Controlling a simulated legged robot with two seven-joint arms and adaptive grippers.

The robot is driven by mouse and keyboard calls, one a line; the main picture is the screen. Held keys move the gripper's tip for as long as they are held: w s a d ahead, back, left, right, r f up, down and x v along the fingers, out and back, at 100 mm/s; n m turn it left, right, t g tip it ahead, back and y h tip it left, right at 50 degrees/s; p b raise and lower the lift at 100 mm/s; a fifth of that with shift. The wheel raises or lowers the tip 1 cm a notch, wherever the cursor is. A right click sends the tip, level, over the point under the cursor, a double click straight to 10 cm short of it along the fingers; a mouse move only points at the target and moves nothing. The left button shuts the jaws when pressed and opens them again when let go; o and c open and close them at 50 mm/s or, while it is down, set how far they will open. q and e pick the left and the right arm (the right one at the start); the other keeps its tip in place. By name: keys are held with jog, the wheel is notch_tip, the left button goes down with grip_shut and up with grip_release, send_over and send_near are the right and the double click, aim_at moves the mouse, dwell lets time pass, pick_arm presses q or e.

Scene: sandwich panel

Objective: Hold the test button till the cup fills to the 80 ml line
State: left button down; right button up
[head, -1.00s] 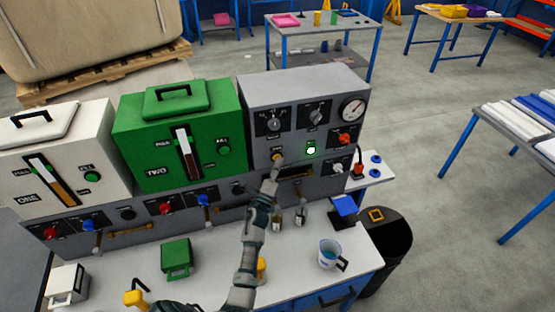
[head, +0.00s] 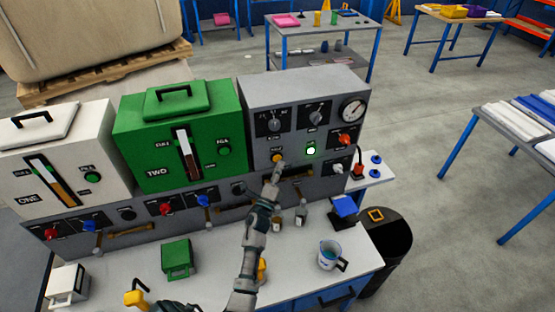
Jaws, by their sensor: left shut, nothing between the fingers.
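My left gripper (head: 277,167) is shut and empty, its tip at the yellow-orange button (head: 277,158) on the grey control panel (head: 265,95). The tip seems to touch the button; the picture is too small to tell whether it is pressed in. A green light (head: 311,150) is lit to the right of the button. The measuring cup (head: 330,256) stands on the bench at the right with bluish liquid in it. Its level against the 80 ml line is too small to read. My right gripper is not clearly in view.
The green box marked TWO (head: 180,130) and the white box marked ONE (head: 60,150) stand left of the panel. Small bottles (head: 301,215), a blue-topped block (head: 344,206) and a green container (head: 179,257) stand on the white bench (head: 215,270). A dark bin (head: 392,240) is beside it.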

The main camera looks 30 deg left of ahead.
pick_arm(q)
jog(key=s+d, duration=0.1)
jog(key=d, duration=0.1)
jog(key=s+d, duration=0.2)
jog(key=shift+s+p, duration=0.1)
jog(key=shift+p, duration=0.25)
jog(key=shift+a, duration=0.1)
dwell(0.5)
